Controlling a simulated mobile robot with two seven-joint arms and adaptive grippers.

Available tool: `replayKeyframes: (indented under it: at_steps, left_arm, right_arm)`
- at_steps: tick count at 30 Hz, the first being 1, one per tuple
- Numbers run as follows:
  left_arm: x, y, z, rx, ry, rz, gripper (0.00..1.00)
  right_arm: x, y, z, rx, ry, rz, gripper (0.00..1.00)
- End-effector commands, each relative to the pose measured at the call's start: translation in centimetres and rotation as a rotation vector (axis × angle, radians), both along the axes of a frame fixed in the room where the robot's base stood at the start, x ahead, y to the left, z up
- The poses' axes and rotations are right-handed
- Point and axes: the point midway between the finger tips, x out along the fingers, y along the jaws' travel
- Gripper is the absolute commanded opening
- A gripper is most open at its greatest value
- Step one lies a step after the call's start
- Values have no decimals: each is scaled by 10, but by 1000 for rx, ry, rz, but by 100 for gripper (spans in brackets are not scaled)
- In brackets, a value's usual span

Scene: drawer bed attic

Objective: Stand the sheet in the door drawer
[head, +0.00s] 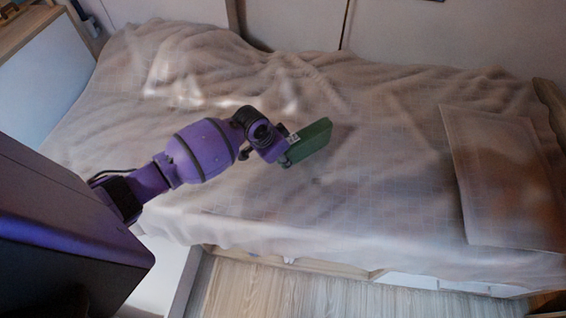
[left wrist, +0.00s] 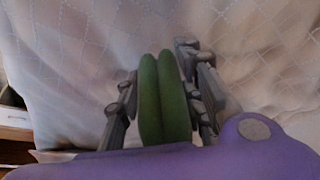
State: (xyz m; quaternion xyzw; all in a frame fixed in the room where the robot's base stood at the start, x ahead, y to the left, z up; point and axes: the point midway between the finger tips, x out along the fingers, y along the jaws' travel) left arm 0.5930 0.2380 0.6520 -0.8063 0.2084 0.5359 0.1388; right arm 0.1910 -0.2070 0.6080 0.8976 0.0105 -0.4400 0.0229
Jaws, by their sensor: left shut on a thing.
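A green folded thing, likely the sheet (head: 310,142), is held above the bed by my left gripper (head: 288,152). In the left wrist view the sheet (left wrist: 164,100) shows as two rounded green layers side by side between the fingers of my left gripper (left wrist: 163,95), which is shut on it. It appears raised above the bed cover, clear of other things. Drawer fronts (head: 405,280) show low along the near side of the bed; which one is the door drawer I cannot tell. My right gripper is not in view.
The bed (head: 390,160) has a wrinkled beige cover. A flat pale pillow-like panel (head: 505,180) lies at its right end. Wooden floor (head: 260,290) is open in front of the bed. A wooden-topped cabinet (head: 30,35) stands at the upper left.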

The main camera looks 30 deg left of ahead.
Motion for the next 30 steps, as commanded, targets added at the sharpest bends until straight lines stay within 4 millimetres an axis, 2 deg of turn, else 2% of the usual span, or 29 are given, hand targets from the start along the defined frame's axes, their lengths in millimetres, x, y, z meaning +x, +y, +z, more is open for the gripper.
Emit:
replayKeyframes:
  at_steps: [3, 6, 17, 18, 21, 30]
  left_arm:
    - [0, 0, -19, -1, 2, 1, 0]
    - [0, 0, -29, -1, -1, 1, 0]
    - [0, 0, -32, 0, -2, 0, 0]
    - [0, 0, -33, 1, 0, 0, 40]
    - [0, 0, -32, 1, 0, 0, 53]
    - [0, 0, -32, 1, 0, 0, 54]
  right_arm:
    - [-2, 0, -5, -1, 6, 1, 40]
    - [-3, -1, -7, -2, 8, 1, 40]
    - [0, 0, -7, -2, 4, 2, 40]
    - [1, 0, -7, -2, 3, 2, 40]
    - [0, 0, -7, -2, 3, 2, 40]
    - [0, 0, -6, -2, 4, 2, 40]
